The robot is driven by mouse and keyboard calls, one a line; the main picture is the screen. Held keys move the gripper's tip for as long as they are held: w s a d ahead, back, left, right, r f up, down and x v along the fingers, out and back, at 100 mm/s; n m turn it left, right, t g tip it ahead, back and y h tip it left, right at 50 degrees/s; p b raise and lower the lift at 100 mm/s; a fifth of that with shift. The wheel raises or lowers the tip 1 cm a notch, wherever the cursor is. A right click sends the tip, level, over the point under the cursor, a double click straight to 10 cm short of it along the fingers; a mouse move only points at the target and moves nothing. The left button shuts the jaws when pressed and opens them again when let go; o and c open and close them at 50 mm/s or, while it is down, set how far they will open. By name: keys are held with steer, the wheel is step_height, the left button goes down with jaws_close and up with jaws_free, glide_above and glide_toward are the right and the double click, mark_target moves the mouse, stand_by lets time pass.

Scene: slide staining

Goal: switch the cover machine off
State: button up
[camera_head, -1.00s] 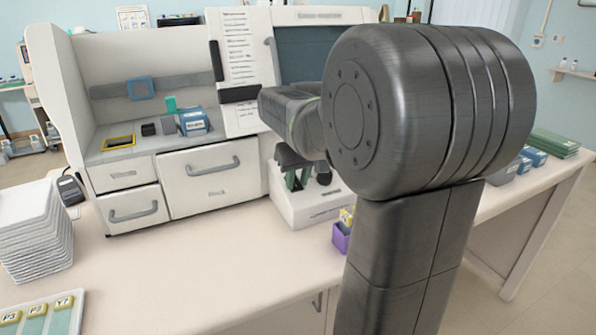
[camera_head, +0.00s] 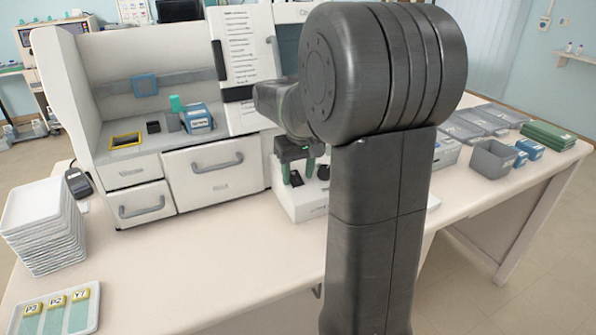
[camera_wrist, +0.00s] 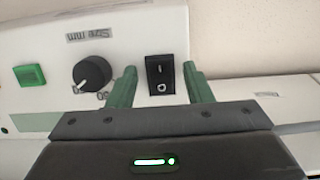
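The white cover machine shows its front panel in the wrist view (camera_wrist: 45,40), with a green button (camera_wrist: 30,75), a black knob (camera_wrist: 92,73) and a black rocker switch (camera_wrist: 160,76). In the head view its low white front part (camera_head: 300,205) is partly behind my arm. My gripper (camera_wrist: 162,78) has two green fingers, apart and empty, one on each side of the rocker switch in the wrist view. I cannot tell whether they touch the panel. In the head view my gripper (camera_head: 303,175) hangs over that front part.
A white staining station with drawers (camera_head: 215,165) stands left of the gripper. Stacked white trays (camera_head: 42,228) and a slide tray (camera_head: 90,318) are at the left. Grey bins (camera_head: 492,158) and green folders (camera_head: 548,135) lie right. The front middle table is clear.

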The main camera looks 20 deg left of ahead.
step_height(320, 180, up, 14)
steer(key=s+d, duration=0.1)
steer(key=shift+d+f, duration=0.15)
steer(key=shift+d, duration=0.05)
stand_by(0.4)
steer(key=shift+s, duration=0.1)
steer(key=f, duration=0.4)
steer(key=w+a+f, duration=0.1)
steer(key=f, duration=0.9)
steer(key=shift+w+a, duration=0.15)
steer(key=shift+a, duration=0.05)
steer(key=shift+r, duration=0.15)
